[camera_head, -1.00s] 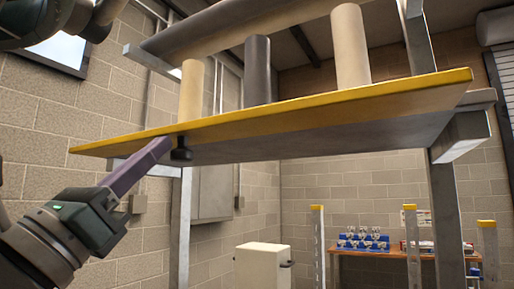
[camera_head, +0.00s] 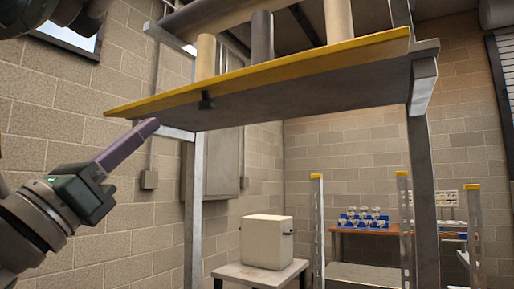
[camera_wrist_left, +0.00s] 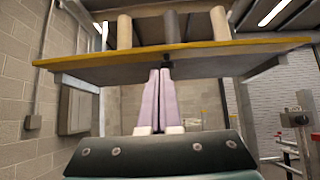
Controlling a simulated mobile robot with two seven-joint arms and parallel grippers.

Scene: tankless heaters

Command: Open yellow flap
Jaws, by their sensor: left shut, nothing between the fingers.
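The yellow flap (camera_head: 290,72) is a long yellow strip along the front edge of a raised grey shelf. A small black knob (camera_head: 207,100) hangs at its lower edge, left of the middle. My left gripper (camera_head: 152,127) has purple fingers, shut and empty, pointing up and right. Its tips are below and left of the knob in the head view, with a gap in the picture. In the left wrist view the shut fingers (camera_wrist_left: 160,74) point at the knob (camera_wrist_left: 168,64) under the flap (camera_wrist_left: 215,48); I cannot tell the depth gap. My right gripper is not in view.
Several upright cylinders (camera_head: 262,36) stand on the shelf. Metal posts (camera_head: 192,215) hold it up at left and right. A white box (camera_head: 267,241) sits on a small table behind. Yellow-topped posts (camera_head: 317,225) stand at the back. A brick wall (camera_head: 90,160) is on the left.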

